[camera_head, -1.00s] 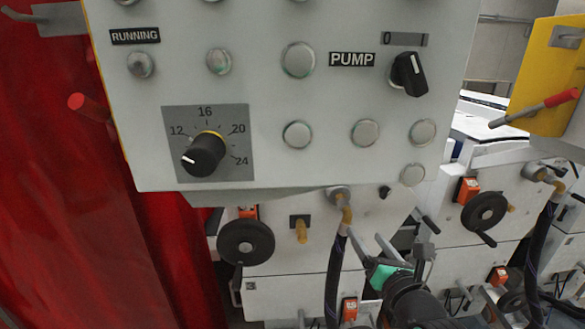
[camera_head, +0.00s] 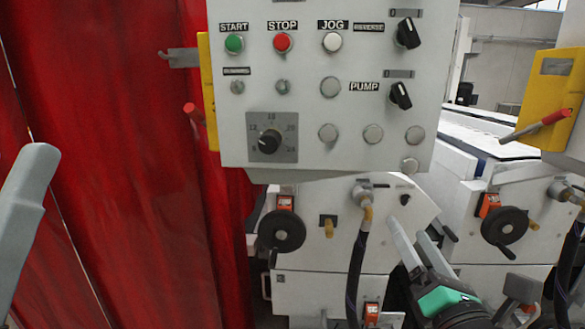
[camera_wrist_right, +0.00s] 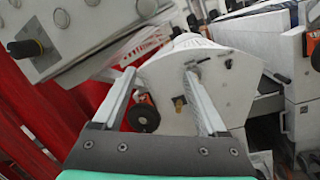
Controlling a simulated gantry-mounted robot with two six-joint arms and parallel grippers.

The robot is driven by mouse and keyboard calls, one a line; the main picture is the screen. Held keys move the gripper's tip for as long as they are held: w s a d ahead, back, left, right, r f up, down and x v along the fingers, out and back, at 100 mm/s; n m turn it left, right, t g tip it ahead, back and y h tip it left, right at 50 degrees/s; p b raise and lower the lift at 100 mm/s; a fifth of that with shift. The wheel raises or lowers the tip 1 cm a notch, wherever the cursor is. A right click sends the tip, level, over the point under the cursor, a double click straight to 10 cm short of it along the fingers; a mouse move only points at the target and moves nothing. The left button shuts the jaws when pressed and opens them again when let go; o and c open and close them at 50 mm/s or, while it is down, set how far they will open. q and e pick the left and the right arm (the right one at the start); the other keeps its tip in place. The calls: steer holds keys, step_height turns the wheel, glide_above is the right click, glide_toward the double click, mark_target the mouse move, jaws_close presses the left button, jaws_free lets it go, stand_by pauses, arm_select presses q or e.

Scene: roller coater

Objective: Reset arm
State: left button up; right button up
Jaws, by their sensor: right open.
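My right gripper (camera_head: 412,235) is at the lower right of the head view, below the control panel (camera_head: 300,110). Its two grey fingers are apart with nothing between them. In the right wrist view the fingers (camera_wrist_right: 160,80) are spread, and the white machine body shows beyond and between them. A single grey finger of my left gripper (camera_head: 27,205) shows at the left edge of the head view, in front of the red curtain. The rest of the left gripper is out of the picture, so its opening cannot be judged.
The panel carries a green start button (camera_head: 234,43), a red stop button (camera_head: 283,42), a black dial (camera_head: 269,141) and a pump switch (camera_head: 401,96). Handwheels (camera_head: 282,230) and a black hose (camera_head: 357,260) are close by the right gripper. A red curtain (camera_head: 110,130) fills the left.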

steer(key=s+a+r+m+t+y, duration=0.1)
steer(key=s+r+m+t, duration=0.3)
steer(key=s+r+m, duration=0.8)
steer(key=s+r+m+t, duration=0.4)
steer(key=s+r+m, duration=0.25)
steer(key=m, duration=1.05)
step_height(320, 180, up, 19)
steer(key=p, duration=1.9)
steer(key=shift+a+m+g+p, duration=0.15)
steer(key=shift+m+g+p, duration=0.15)
steer(key=shift+p, duration=0.1)
steer(key=shift+s+r, duration=0.1)
steer(key=shift+r, duration=0.05)
step_height(320, 180, down, 15)
steer(key=b, duration=1.5)
